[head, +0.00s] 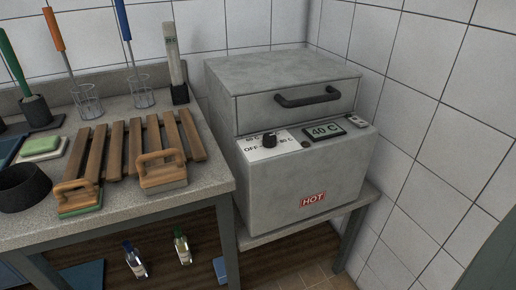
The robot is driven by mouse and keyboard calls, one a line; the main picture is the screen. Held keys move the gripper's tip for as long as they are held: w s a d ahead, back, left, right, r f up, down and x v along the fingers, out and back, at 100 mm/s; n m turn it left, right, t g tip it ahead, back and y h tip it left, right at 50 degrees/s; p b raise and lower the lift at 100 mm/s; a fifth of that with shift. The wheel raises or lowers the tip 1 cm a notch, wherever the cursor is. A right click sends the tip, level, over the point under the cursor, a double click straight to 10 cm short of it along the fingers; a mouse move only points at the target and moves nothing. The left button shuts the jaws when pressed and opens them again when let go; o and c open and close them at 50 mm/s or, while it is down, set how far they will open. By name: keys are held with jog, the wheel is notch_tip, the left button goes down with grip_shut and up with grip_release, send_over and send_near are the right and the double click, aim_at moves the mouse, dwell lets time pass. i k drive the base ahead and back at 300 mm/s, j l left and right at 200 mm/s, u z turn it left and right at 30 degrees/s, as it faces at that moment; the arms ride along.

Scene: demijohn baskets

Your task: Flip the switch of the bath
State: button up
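The bath (305,180) is a grey box with a lid (290,82) that has a dark handle (307,97). It stands on a low stand at the right. Its sloped front panel has a black knob (269,139) on a white label marked OFF, 40 C and 80 C. A display (325,131) beside it reads 40 C. A small light piece, perhaps a switch (357,121), sits at the panel's right end; its position is too small to tell. The lid looks shut. My gripper is not in view.
A stone-topped bench (215,187) on the left holds a wooden rack (135,145), brushes, wire holders and a dark bowl (22,187). Small bottles (182,246) stand on the shelf below. Tiled walls close in behind and right of the bath. A red HOT label (312,200) marks its front.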

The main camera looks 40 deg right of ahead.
aim_at(357, 121)
jog(key=z, duration=1.65)
jog(key=i, duration=0.15)
